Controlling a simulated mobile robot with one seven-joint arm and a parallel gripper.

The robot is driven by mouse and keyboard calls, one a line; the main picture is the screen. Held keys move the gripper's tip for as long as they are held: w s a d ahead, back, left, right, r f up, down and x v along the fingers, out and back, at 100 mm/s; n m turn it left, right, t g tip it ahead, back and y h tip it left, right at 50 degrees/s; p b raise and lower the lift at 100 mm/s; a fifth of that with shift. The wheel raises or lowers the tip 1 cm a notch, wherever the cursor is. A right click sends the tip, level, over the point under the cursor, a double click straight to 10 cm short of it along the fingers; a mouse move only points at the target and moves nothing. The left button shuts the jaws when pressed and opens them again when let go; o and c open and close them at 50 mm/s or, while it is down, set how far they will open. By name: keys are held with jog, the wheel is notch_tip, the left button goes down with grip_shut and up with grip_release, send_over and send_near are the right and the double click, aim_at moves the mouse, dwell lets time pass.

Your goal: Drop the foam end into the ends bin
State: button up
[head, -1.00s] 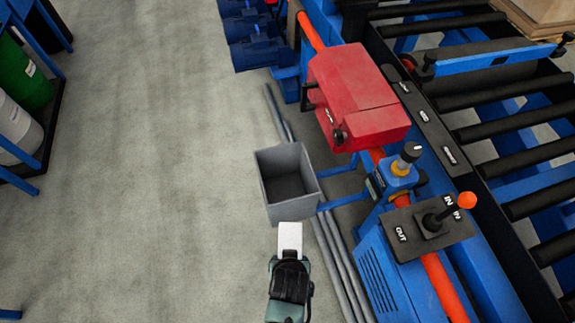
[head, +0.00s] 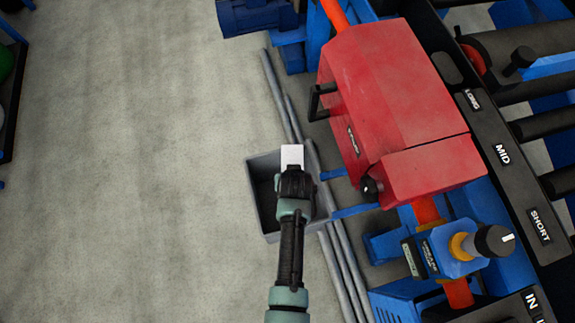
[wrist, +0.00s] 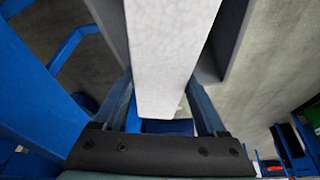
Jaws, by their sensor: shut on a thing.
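The white foam end (head: 292,157) is a pale block held in my gripper (head: 293,172). In the wrist view the foam end (wrist: 165,50) fills the space between the two fingers of my gripper (wrist: 162,105), which is shut on it. The grey ends bin (head: 262,195) is an open-topped box beside the machine. In the head view my gripper and the foam are over the bin, with the foam's far tip at the bin's far rim. The gripper hides much of the bin's inside. The height of the foam above the rim is hard to tell.
A red machine housing (head: 390,100) with a black handle stands close to the right of the bin. Blue brackets and grey pipes (head: 345,270) run beside the bin. A blue valve block (head: 450,250) is at the lower right. The floor (head: 150,160) on the left is clear.

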jog(key=shift+s+f+b, duration=0.15)
jog(key=shift+f+b, duration=0.45)
jog(key=shift+f, duration=0.1)
notch_tip(320, 180, down, 4)
jog(key=b, duration=0.4)
jog(key=shift+f, duration=0.15)
jog(key=o, duration=1.3)
jog(key=p+v, duration=0.4)
jog(key=v, duration=0.9)
